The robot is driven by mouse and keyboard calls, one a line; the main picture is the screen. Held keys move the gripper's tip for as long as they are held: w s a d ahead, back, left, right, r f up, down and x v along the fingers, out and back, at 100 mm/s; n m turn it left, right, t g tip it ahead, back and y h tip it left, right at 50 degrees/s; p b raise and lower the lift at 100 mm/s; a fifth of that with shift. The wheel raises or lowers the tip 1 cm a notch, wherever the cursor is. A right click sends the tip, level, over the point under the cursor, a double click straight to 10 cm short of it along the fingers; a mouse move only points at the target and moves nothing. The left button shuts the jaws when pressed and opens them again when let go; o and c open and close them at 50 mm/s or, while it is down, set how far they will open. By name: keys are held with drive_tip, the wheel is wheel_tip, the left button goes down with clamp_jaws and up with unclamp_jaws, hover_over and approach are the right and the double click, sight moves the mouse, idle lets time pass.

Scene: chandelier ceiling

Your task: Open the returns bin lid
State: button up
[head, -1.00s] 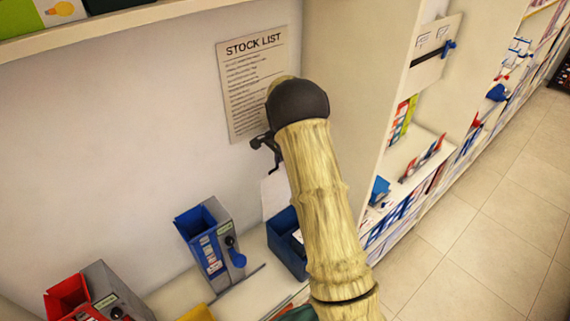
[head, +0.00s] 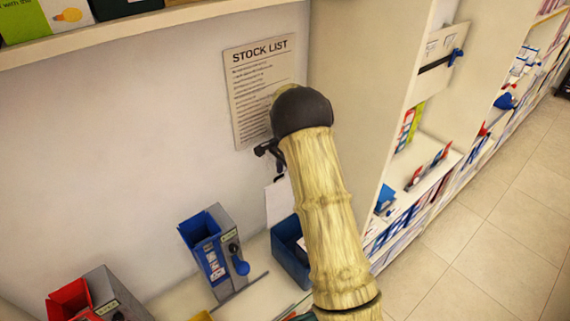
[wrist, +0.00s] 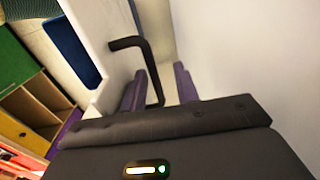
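My gripper (wrist: 159,70) shows in the wrist view with two purple fingers apart. A dark bent rod (wrist: 130,43) rises in the gap between them, nearer the left finger; I cannot tell whether it touches or what it belongs to. In the head view my arm hides most of the gripper, and small dark parts show at its left, in front of the wall. No bin is readable as the returns bin. A grey unit with a blue tray and blue lever (head: 212,250) and one with a red tray (head: 70,299) stand at lower left. No lid can be made out for certain.
A stock list (head: 260,90) hangs on the wall behind my arm. An open blue box (head: 289,248) sits on the counter, partly behind my arm. A white shelf unit (head: 365,80) rises at right. Tiled floor (head: 490,225) lies clear beyond it.

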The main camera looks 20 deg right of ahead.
wheel_tip(320, 180, up, 17)
drive_tip(key=b, duration=0.4)
drive_tip(key=shift+s+d, duration=0.3)
drive_tip(key=shift+s, duration=0.15)
drive_tip(key=s+a+f+n, duration=0.2)
drive_tip(key=s+f+n, duration=0.2)
drive_tip(key=s, duration=0.5)
drive_tip(key=s+a+f+n+t+b, duration=0.1)
drive_tip(key=s+f+n, duration=0.4)
drive_tip(key=s, duration=0.5)
drive_tip(key=s+a+f+n+b, duration=0.1)
drive_tip(key=s+a+f+n, duration=0.2)
drive_tip(key=s, duration=0.6)
drive_tip(key=shift+s+f+n+t, duration=0.4)
drive_tip(key=shift+f+n, duration=0.4)
drive_tip(key=shift+f, duration=0.15)
drive_tip(key=shift+w, duration=0.1)
drive_tip(key=shift+s+d, duration=0.1)
drive_tip(key=shift+s, duration=0.1)
